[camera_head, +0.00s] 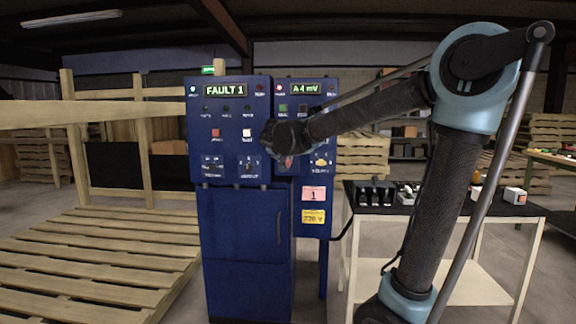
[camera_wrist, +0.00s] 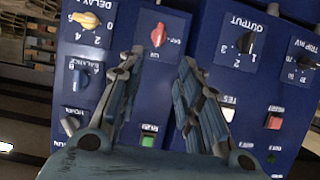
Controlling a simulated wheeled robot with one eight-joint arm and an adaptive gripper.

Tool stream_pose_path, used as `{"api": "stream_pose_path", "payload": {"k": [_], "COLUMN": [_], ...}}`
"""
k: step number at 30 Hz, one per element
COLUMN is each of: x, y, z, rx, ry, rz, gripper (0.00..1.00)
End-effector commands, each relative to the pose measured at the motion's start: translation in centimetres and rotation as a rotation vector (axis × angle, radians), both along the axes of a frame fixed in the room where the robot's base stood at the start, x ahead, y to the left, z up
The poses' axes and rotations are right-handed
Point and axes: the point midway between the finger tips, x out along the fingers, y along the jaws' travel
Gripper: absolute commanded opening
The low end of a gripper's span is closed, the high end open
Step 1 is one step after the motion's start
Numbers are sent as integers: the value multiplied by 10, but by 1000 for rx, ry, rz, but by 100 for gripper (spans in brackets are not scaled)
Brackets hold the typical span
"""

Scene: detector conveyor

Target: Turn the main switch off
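The control cabinet (camera_head: 230,130) is blue, with lit displays reading "FAULT 1" and "A 4 mV". A red rotary knob, which looks like the main switch (camera_wrist: 158,35), is on the right panel. In the wrist view it lies just beyond and between my fingertips, with small lettering beside it too blurred to read surely. In the head view my gripper (camera_head: 284,152) is in front of the panel and mostly covers the knob. My gripper (camera_wrist: 160,60) is open, with a finger on either side of the knob's line. I cannot tell whether either finger touches the panel.
A table (camera_head: 520,209) stands right; a pallet (camera_head: 90,262) lies left.

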Motion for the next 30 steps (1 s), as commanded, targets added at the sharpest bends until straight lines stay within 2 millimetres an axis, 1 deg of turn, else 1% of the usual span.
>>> {"api": "stream_pose_path", "payload": {"k": [5,30], "x": [18,133], "y": [-2,-6], "z": [-7,-55], "rx": [-1,0], "ry": [0,1], "rz": [-3,-3], "gripper": [32,32]}}
